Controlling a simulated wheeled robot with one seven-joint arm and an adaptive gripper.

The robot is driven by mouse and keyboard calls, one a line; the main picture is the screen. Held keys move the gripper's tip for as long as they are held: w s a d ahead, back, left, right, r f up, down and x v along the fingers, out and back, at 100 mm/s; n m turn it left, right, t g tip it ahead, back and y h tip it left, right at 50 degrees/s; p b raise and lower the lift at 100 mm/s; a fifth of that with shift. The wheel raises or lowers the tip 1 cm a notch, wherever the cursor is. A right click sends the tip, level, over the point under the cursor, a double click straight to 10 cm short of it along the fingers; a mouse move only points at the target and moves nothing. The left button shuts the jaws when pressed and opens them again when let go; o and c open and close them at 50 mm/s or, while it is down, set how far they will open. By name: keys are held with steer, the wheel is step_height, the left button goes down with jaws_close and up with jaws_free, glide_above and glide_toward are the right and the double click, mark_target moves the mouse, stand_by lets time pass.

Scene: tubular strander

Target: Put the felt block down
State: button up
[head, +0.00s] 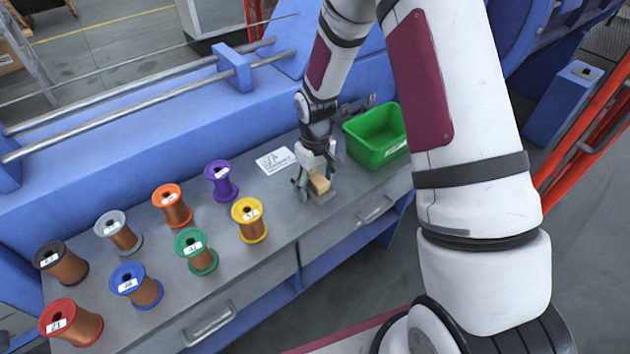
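The felt block (320,183) is a small tan block near the front edge of the grey bench top, to the right of the yellow spool. My gripper (315,181) points down at it from above, with its fingers at the block's sides, and looks shut on it. A grey patch lies just under and around the block. I cannot tell whether it is a pad or shadow, nor whether the block touches the bench. The far finger is partly hidden.
Several wire spools with coloured flanges, such as the yellow one (250,220) and purple one (221,181), stand on the bench (275,255) to the left. A white printed card (275,160) lies behind my gripper. A green bin (376,138) stands to the right.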

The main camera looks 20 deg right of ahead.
steer(key=shift+r, duration=0.1)
step_height(320, 180, up, 12)
steer(key=r+p, duration=0.1)
step_height(320, 180, up, 9)
glide_above(316, 177)
steer(key=s, duration=0.6)
steer(key=s+r+m+t, duration=0.1)
steer(key=s+r, duration=0.4)
steer(key=s, duration=0.8)
steer(key=s+r+m+t, duration=0.1)
steer(key=s+r, duration=0.4)
steer(key=s, duration=0.7)
steer(key=shift+s+m, duration=0.4)
steer(key=shift+m, duration=0.4)
steer(key=shift+r, duration=0.2)
